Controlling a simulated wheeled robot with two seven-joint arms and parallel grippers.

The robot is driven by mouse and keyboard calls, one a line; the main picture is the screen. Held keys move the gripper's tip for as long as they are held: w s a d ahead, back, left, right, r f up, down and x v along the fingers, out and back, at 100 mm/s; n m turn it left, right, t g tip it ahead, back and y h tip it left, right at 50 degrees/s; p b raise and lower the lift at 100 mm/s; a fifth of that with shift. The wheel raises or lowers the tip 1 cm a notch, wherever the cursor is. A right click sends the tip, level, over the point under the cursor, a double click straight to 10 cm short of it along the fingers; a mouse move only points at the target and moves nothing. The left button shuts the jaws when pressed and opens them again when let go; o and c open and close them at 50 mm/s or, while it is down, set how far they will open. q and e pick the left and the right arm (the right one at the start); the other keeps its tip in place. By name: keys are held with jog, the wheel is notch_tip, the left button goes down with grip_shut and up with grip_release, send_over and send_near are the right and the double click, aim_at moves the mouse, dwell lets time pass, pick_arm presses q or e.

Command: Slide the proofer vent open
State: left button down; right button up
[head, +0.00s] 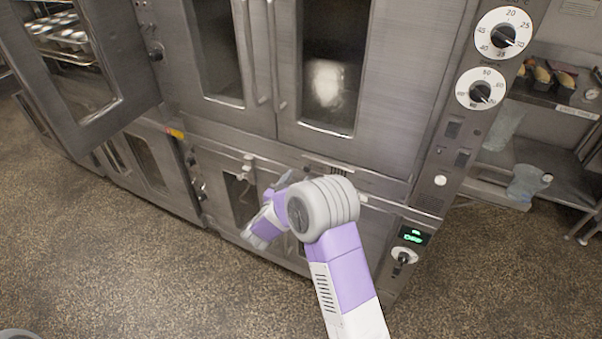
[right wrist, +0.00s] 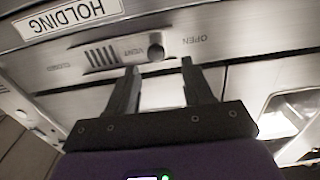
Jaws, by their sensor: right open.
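The knob sits between these marks. My right gripper (right wrist: 159,66) is open and empty. Its two fingers point at the vent, with the knob in the gap between the tips as seen by the camera. I cannot tell whether they touch the panel. In the head view my right arm hides part of the lower oven front. My left gripper is out of view.
A HOLDING label (right wrist: 70,17) is beside the vent. In the head view an oven door (head: 128,88) stands open at the left. White dials (head: 482,88) are on the right column. A metal shelf (head: 545,160) stands further right. The speckled floor (head: 110,250) is clear.

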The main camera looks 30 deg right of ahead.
jog(key=shift+v, duration=1.7)
